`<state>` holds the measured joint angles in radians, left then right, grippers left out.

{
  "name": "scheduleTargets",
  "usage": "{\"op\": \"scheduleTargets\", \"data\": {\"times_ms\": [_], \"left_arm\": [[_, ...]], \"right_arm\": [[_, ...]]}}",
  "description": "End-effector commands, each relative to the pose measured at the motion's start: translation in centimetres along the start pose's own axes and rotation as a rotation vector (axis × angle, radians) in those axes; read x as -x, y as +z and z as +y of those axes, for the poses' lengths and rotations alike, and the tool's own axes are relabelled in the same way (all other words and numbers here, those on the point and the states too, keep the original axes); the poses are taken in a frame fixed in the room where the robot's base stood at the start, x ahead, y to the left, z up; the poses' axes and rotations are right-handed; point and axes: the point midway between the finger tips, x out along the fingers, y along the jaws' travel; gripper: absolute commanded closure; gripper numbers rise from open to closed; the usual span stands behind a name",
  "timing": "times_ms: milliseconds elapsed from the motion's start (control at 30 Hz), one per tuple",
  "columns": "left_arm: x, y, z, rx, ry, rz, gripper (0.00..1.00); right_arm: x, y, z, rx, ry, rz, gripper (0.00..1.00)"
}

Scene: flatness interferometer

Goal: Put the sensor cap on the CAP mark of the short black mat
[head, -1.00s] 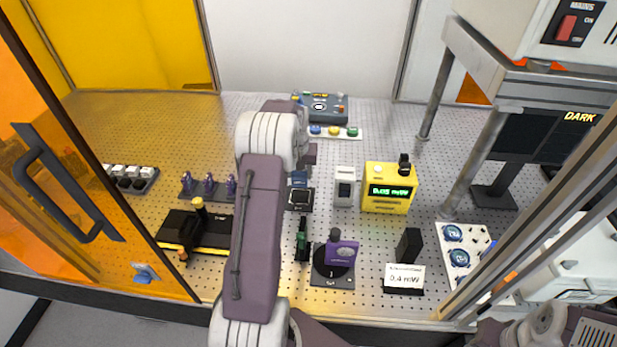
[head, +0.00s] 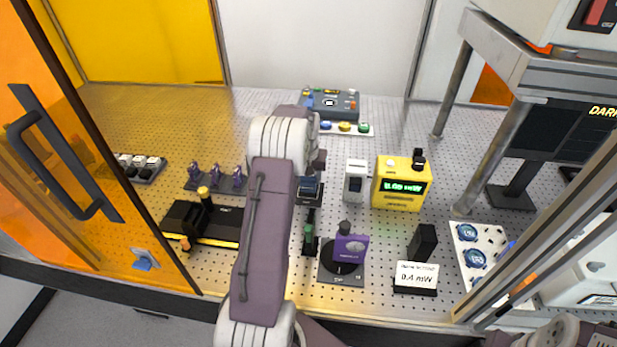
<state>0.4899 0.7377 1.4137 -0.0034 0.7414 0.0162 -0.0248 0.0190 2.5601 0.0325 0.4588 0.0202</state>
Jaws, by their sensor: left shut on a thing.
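My left gripper (head: 312,174) is shut on a small dark-blue block, which I take to be the sensor cap (head: 309,187). The arm hides much of the gripper. The cap is at the short black mat (head: 311,202), over its marked square. I cannot tell whether it touches the mat, and the CAP lettering cannot be read. My right gripper is out of view.
A white-and-black unit (head: 355,182) and the yellow power meter (head: 401,186) stand just right of the mat. A green-and-black mount (head: 310,235) and a purple device (head: 350,246) are in front. A button strip (head: 346,128) lies behind.

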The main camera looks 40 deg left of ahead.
Motion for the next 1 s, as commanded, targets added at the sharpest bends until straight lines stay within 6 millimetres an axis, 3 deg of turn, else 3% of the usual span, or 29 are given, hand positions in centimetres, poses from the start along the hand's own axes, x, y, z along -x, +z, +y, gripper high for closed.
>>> {"op": "scheduleTargets", "data": {"times_ms": [967, 1000], "left_arm": [[-0.73, 0.18, 0.00, 0.000, 0.000, 0.000, 0.79], [-0.74, 0.18, 0.00, 0.000, 0.000, 0.000, 0.50]], "right_arm": [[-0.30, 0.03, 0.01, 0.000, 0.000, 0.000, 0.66], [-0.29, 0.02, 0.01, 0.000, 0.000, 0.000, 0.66]]}}
